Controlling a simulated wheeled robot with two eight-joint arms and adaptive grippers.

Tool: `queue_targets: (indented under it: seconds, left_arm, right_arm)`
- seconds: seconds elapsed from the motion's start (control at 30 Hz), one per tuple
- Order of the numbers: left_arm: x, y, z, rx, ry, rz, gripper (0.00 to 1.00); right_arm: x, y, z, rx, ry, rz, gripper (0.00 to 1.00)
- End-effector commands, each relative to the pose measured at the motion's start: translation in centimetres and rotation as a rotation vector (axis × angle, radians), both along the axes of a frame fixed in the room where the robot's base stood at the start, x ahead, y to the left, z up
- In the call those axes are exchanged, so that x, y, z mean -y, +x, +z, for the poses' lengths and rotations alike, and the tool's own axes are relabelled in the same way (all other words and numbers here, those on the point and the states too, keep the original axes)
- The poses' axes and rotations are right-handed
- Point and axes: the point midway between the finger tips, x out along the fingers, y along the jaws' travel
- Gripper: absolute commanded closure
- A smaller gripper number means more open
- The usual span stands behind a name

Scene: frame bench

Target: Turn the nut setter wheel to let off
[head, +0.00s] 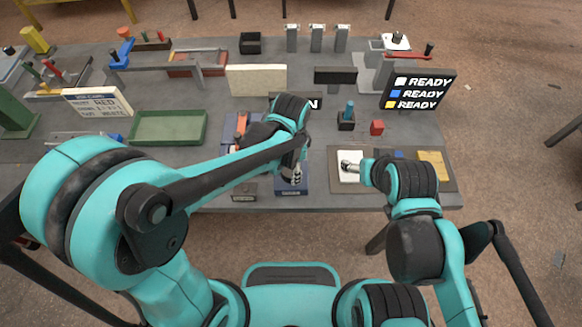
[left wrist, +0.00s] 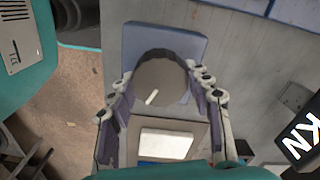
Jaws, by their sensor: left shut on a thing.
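The nut setter wheel (left wrist: 160,80) is a dark round knob with a short white mark on its face, in the left wrist view. It sits in front of a blue block (left wrist: 190,40), which also shows at the bench's front edge in the head view (head: 291,190). My left gripper (left wrist: 160,92) has its fingers on both sides of the wheel and is shut on it. In the head view the left gripper (head: 293,173) points down over the blue block and hides the wheel. My right gripper (head: 347,166) is over a white pad (head: 347,178); its jaws are too small to read.
A display (head: 418,90) reads READY in three rows, with white, blue and yellow squares. A green tray (head: 168,127) lies left.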

Motion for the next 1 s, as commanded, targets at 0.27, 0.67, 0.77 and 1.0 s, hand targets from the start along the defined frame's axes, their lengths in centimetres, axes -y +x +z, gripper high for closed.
queue_targets:
  seconds: [0.27, 0.67, 0.77, 1.0]
  left_arm:
    - [0.02, -0.01, -0.02, -0.001, 0.0, 0.26, 0.79]
    - [0.02, -0.01, -0.02, 0.0, 0.0, 0.64, 0.79]
    - [0.02, -0.01, -0.01, 0.0, 0.0, 0.735, 0.79]
    - [0.01, -0.02, -0.01, 0.0, 0.0, 0.963, 0.79]
  right_arm:
    - [0.0, 0.0, -0.09, 0.0, 0.0, 0.0, 0.29]
    - [0.0, 0.0, -0.17, 0.0, 0.0, 0.0, 0.29]
    - [0.0, 0.0, -0.19, 0.0, 0.0, 0.0, 0.29]
    - [0.0, 0.0, -0.23, 0.0, 0.0, 0.0, 0.29]
